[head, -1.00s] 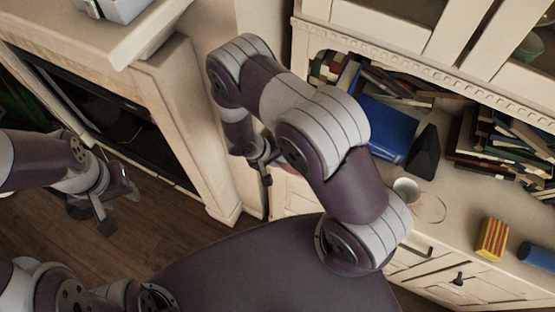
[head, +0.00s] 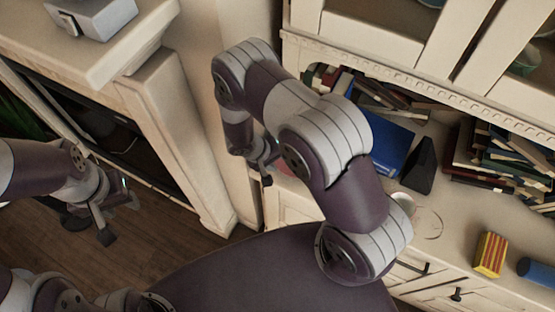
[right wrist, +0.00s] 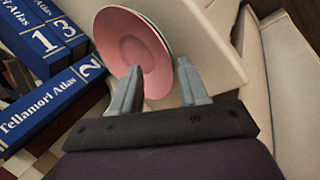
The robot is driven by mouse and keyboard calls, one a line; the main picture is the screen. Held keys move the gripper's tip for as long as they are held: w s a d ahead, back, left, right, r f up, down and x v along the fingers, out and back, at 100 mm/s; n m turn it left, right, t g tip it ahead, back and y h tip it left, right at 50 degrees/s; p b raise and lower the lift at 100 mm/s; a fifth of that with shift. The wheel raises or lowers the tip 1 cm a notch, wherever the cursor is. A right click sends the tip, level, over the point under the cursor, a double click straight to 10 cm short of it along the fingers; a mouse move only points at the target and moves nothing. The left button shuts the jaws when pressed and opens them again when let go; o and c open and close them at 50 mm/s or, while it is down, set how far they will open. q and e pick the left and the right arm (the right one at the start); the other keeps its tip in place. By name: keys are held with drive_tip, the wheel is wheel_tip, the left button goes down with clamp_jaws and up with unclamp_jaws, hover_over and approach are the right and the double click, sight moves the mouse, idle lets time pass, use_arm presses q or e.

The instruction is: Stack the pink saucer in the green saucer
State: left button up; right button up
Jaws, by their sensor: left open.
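The pink saucer (right wrist: 130,50) lies face up toward the camera in the right wrist view, between and beyond my right gripper's fingers. A thin rim of the green saucer (right wrist: 166,38) shows along its right edge; the pink one covers the rest. My right gripper (right wrist: 158,78) has its fingers apart; its left finger overlaps the pink saucer in the picture, and contact cannot be told. In the head view my right gripper (head: 264,168) is beside a small pink patch of the saucer (head: 284,170), mostly hidden by my arm. My left gripper (head: 120,218) is open and empty above the floor.
Blue atlas volumes (right wrist: 45,45) lie left of the saucers. A blue book (head: 385,140), a black wedge (head: 421,168), a cup (head: 402,201) and a striped block (head: 490,254) are on the cabinet top (head: 460,220). A fireplace surround (head: 180,130) stands left of my right arm.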

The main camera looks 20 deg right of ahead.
drive_tip(key=shift+r, duration=0.1)
drive_tip(key=b+v, duration=0.1)
drive_tip(key=v, duration=1.1)
drive_tip(key=shift+a+r+b, duration=0.2)
drive_tip(key=shift+a+b, duration=0.05)
drive_tip(key=shift+b, duration=0.1)
